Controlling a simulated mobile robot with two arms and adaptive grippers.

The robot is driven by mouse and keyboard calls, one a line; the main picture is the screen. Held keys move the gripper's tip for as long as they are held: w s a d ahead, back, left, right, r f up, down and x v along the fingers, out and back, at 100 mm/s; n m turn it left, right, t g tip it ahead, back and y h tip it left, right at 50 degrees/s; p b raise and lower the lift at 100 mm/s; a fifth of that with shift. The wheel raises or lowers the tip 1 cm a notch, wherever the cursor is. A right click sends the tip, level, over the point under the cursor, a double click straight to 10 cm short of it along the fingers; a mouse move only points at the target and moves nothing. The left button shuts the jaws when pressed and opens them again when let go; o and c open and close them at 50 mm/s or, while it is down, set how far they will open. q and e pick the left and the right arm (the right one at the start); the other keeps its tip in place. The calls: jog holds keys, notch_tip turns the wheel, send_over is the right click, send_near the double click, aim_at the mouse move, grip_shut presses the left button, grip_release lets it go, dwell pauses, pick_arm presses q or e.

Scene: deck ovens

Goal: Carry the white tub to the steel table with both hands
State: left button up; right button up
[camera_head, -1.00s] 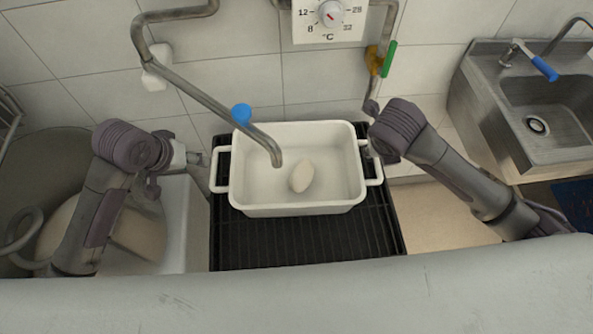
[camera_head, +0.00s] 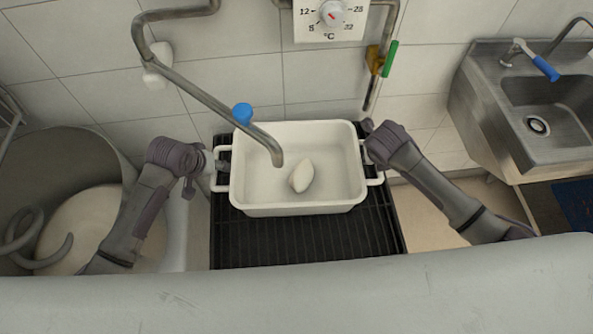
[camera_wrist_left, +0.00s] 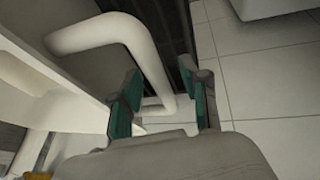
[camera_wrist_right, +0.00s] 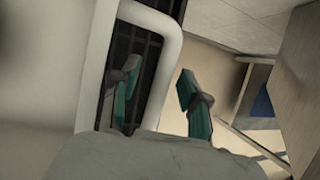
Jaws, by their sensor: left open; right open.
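The white tub (camera_head: 297,209) stands upright on a black slatted stand, with a pale oval lump (camera_head: 301,175) inside it. It has a loop handle on its left side (camera_head: 217,169) and one on its right side (camera_head: 379,165). My left gripper (camera_head: 219,163) is at the left handle; in the left wrist view its open fingers (camera_wrist_left: 165,103) stand on either side of the handle bar (camera_wrist_left: 150,65). My right gripper (camera_head: 367,150) is at the right handle; in the right wrist view its open fingers (camera_wrist_right: 160,103) straddle the handle bar (camera_wrist_right: 165,70). No steel table is clearly identifiable.
A metal spout (camera_head: 272,145) reaches over the tub from the wall pipe. The black slatted stand (camera_head: 300,240) is bare in front. A mixer bowl (camera_head: 60,165) with pale dough is at left. A steel sink (camera_head: 540,110) is at right.

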pick_arm(q)
grip_shut()
pick_arm(e)
grip_shut()
pick_arm(q)
jog(key=shift+r, duration=0.1)
pick_arm(e)
jog(key=shift+r, duration=0.15)
